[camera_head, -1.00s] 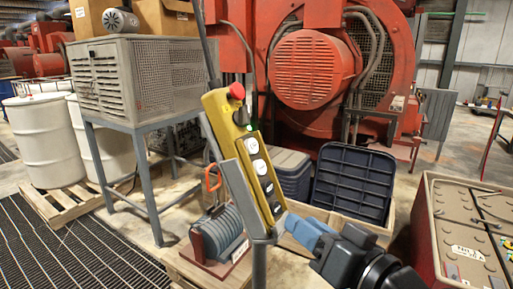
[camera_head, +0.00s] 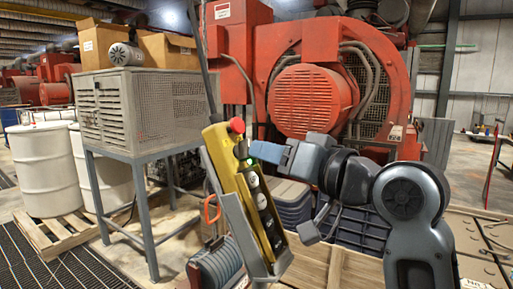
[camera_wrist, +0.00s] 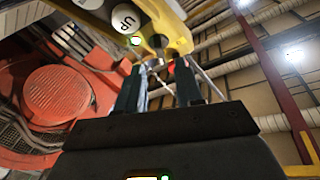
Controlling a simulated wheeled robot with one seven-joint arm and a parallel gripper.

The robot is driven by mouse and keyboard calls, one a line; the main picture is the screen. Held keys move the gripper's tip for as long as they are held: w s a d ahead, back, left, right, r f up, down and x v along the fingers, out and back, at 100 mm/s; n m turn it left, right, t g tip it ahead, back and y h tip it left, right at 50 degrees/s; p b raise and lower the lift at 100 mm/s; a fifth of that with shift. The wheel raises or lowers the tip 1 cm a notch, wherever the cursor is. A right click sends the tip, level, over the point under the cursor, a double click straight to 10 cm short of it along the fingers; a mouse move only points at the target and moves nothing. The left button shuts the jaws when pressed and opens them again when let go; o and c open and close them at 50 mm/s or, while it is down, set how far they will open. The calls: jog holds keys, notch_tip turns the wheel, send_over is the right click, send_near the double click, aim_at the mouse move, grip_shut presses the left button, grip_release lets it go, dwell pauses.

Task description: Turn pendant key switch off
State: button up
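The yellow pendant (camera_head: 248,196) hangs tilted in a grey holder in the head view. It has a red mushroom button (camera_head: 237,126) on top and round white and dark buttons down its face. My gripper (camera_head: 256,151) is at the pendant's upper part, just below the red button, coming from the right. In the wrist view its two fingers (camera_wrist: 157,72) stand apart. A small dark key-like part (camera_wrist: 158,42) on the pendant's yellow body shows between and just beyond the fingertips. I cannot tell whether they touch it. A white "UP" button (camera_wrist: 125,18) is close by, upper left.
Behind the pendant stands a large red engine or generator (camera_head: 312,100). A grey mesh cabinet (camera_head: 150,110) on legs and white drums (camera_head: 48,170) are at left. Dark blue bins (camera_head: 350,228) and a wooden crate (camera_head: 325,262) lie below my arm.

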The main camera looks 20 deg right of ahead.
aim_at(243, 150)
jog(key=shift+p+x, duration=0.3)
jog(key=shift+x, duration=1.7)
jog(key=shift+c, duration=0.4)
grip_shut()
